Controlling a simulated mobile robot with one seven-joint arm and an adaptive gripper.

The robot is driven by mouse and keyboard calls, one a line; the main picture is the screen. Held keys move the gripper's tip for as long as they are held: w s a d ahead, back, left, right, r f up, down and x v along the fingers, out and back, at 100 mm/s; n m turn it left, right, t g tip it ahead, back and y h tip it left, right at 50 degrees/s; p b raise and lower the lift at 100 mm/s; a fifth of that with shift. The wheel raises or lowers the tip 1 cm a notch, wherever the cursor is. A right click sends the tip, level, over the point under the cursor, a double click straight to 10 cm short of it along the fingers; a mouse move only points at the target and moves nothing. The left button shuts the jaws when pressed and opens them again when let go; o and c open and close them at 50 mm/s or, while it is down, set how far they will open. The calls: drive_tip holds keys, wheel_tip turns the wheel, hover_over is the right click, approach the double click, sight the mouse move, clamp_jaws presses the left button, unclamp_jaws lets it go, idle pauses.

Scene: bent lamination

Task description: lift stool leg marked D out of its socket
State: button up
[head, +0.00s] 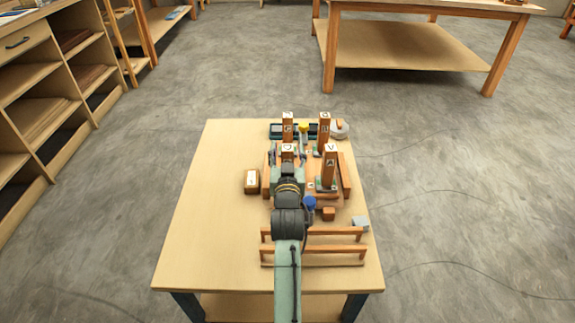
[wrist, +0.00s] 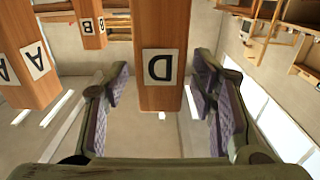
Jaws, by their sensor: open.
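The stool leg marked D (head: 288,149) is a square wooden post with a white letter label, the front left of a group of posts. In the wrist view leg D (wrist: 160,35) stands between the fingers of my gripper (wrist: 158,98). The gripper is open, with one padded finger on each side and gaps between leg and pads. In the head view my gripper (head: 287,160) is at leg D and hides its lower part. The socket of D is hidden behind my arm.
Leg A (head: 328,170) stands close to the right, and two more posts (head: 288,122) (head: 324,128) stand behind. A small wooden block (head: 251,181) lies left of the frame. Wooden rails (head: 315,250) lie in front. The table's left side (head: 205,230) is clear.

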clamp_jaws()
idle(0.7)
